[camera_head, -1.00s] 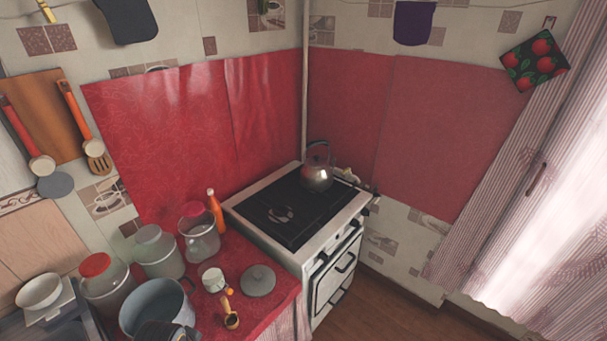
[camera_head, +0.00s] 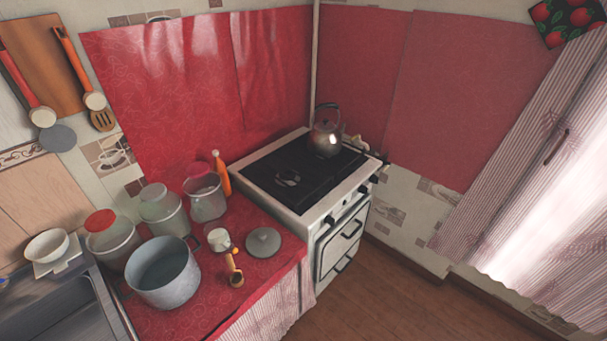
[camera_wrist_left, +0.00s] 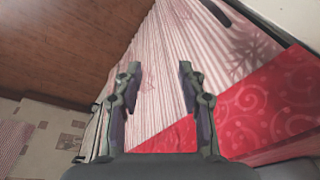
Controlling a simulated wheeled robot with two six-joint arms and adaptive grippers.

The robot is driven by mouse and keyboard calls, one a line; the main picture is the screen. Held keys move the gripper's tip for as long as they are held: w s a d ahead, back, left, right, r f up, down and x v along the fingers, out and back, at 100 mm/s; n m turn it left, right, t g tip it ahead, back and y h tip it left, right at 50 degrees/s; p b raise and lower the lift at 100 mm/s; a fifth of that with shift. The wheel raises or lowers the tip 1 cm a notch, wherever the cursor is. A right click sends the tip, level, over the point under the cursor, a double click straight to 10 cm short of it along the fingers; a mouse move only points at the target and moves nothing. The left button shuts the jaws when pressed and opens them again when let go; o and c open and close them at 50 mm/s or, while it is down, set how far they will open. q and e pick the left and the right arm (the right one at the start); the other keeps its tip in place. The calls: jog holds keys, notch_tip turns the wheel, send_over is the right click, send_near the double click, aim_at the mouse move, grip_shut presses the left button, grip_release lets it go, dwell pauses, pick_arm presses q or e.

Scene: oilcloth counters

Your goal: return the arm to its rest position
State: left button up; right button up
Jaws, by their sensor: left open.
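My left gripper (camera_wrist_left: 158,76) shows in the left wrist view with its two dark fingers apart and nothing between them. It hangs beside the striped cloth (camera_wrist_left: 172,35) below the edge of the red oilcloth (camera_wrist_left: 275,105), with the brown floor (camera_wrist_left: 70,40) at the left. I cannot tell whether a finger touches the cloth. Neither gripper shows in the head view now. My right gripper is in no view.
In the head view, a grey pot (camera_head: 165,275), several lidded jars, an orange bottle (camera_head: 222,175) and a grey lid (camera_head: 263,242) crowd the red counter (camera_head: 195,318). A kettle (camera_head: 325,135) stands on the stove (camera_head: 300,205). The floor at right (camera_head: 400,305) is clear.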

pick_arm(q)
jog(key=s+f+g+b, duration=0.1)
jog(key=s+f+b, duration=0.2)
jog(key=s+f, duration=1.4)
notch_tip(320, 180, down, 2)
jog(key=shift+s+a+f+b, duration=0.1)
jog(key=shift+s+a+b, duration=0.25)
jog(key=shift+a, duration=0.1)
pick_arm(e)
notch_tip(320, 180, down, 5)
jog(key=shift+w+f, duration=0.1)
pick_arm(q)
jog(key=shift+w, duration=0.1)
